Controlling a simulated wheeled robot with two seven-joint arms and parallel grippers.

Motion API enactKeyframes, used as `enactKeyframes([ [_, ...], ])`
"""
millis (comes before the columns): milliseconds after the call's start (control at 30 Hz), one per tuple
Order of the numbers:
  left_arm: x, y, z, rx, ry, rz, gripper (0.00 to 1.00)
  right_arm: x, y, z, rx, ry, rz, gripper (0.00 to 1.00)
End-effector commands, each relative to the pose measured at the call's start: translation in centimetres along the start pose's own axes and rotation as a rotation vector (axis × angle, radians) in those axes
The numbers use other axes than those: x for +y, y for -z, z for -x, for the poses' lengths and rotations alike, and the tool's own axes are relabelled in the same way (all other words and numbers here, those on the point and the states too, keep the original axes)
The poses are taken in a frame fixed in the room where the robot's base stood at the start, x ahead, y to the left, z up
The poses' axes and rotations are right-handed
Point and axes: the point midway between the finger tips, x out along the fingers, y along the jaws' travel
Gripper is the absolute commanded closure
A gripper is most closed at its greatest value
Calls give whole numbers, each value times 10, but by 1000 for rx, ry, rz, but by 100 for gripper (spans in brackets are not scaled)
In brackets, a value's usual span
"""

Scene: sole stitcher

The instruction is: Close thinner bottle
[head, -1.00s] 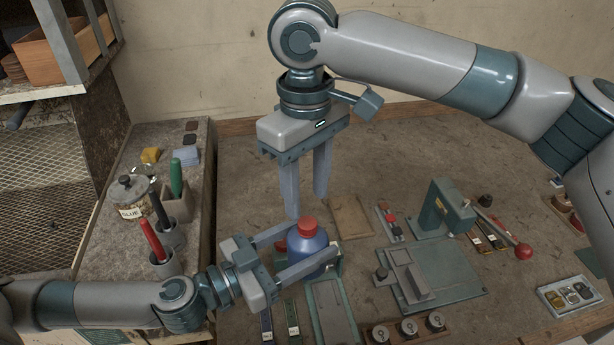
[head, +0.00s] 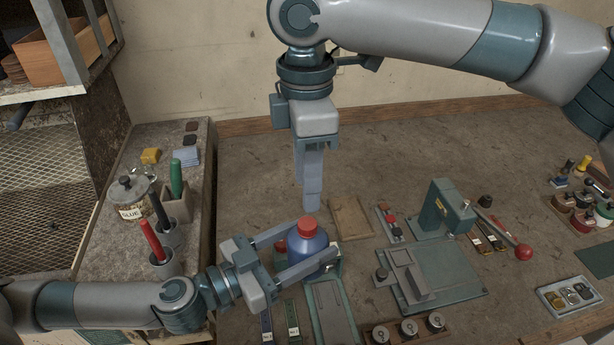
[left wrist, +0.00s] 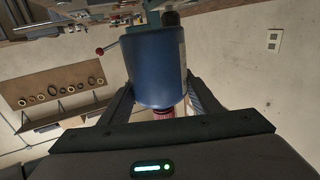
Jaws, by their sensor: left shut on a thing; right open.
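The thinner bottle (head: 308,250) is blue with a red cap (head: 306,229) on its top. It is upright on the bench. My left gripper (head: 306,248) is shut on the bottle's body, one finger on each side.
A green press (head: 440,222) with a red-knobbed lever stands right of the bottle. A flat brown pad (head: 351,217) lies behind it. A glue jar (head: 130,195) and tool cups (head: 163,262) stand on the left shelf. The back of the bench is clear.

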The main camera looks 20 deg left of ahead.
Motion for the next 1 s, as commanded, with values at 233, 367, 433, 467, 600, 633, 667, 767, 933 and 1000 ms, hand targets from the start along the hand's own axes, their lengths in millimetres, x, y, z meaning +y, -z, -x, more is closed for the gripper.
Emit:
enactKeyframes([
  [233, 0, 0, 0, 1, 0, 0, 100, 0, 0, 0, 0, 0, -2, 60],
  [367, 0, 0, 0, 1, 0, 0, 100, 0, 0, -4, 0, 0, -3, 60],
  [433, 0, 0, 0, 1, 0, 0, 100, 0, 0, -8, 0, 0, -3, 60],
  [467, 0, 0, 0, 1, 0, 0, 100, 0, 0, -10, 0, 0, -3, 60],
  [600, 0, 0, 0, 1, 0, 0, 100, 0, 0, -24, 0, 1, -3, 60],
  [633, 0, 0, 0, 1, 0, 0, 100, 0, 0, -28, 0, 1, -3, 60],
  [667, 0, 0, 0, 1, 0, 0, 100, 0, 0, -32, -1, 1, -3, 60],
  [767, 0, 0, 0, 1, 0, 0, 100, 0, 0, -45, 0, 1, -4, 60],
  [933, 0, 1, 0, 1, 0, 0, 100, 0, 0, -66, -1, 1, -4, 60],
  [1000, 0, 1, 0, 1, 0, 0, 100, 0, 0, -72, -1, 0, -3, 60],
])
